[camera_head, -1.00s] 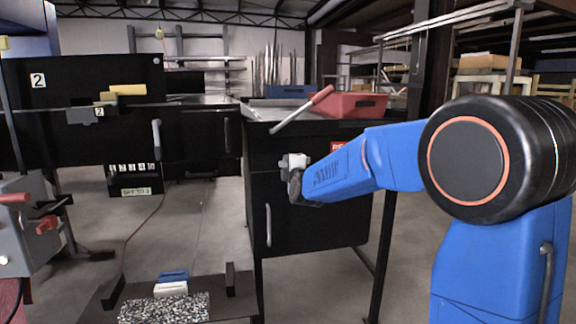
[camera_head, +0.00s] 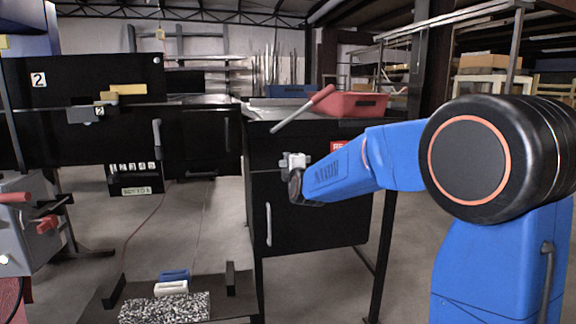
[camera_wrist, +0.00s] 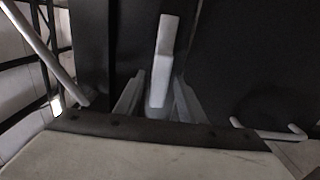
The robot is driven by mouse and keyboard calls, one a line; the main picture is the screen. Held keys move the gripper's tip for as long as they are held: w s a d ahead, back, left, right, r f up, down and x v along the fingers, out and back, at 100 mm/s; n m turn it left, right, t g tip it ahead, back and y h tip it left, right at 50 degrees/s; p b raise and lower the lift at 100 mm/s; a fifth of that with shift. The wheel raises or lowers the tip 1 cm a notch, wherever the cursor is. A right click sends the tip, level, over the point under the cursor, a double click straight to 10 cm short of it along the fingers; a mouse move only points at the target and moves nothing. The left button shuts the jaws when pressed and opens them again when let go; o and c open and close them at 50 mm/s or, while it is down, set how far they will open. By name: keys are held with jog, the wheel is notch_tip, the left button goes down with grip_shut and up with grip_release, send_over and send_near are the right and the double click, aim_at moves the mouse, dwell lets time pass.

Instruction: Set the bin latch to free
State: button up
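A small light grey latch handle (camera_wrist: 167,38) stands up against the dark front of the bin in the wrist view. In the head view a pale latch fitting (camera_head: 296,160) shows at the upper left of the black bin cabinet (camera_head: 325,215). My gripper (camera_wrist: 160,95) is at this fitting, with one grey finger on each side of the handle's lower part. The fingers look apart, with a dark gap beside the handle on the left; contact on the right is unclear. In the head view the fingertips are largely hidden by my wrist.
A red-handled lever (camera_head: 305,108) rises above the cabinet top, beside a red tray (camera_head: 352,105). A vertical grey door handle (camera_head: 268,225) is below the latch. A low platform (camera_head: 215,288) with blocks stands on the floor. Open floor lies left of the cabinet.

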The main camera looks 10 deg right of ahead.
jog(key=s, duration=1.7)
jog(key=shift+s, duration=0.15)
jog(key=shift+s, duration=0.1)
jog(key=s+d+f+m+g, duration=0.2)
jog(key=s+f+m+g, duration=0.2)
jog(key=s, duration=0.9)
jog(key=s+d+f+m+g, duration=0.3)
jog(key=s+f+m, duration=0.5)
jog(key=s, duration=0.4)
jog(key=s+d+f+m+g, duration=0.2)
jog(key=s+f+m+g, duration=0.4)
jog(key=s, duration=0.7)
notch_tip(320, 180, down, 2)
jog(key=shift+s+d, duration=0.3)
jog(key=shift+d, duration=0.1)
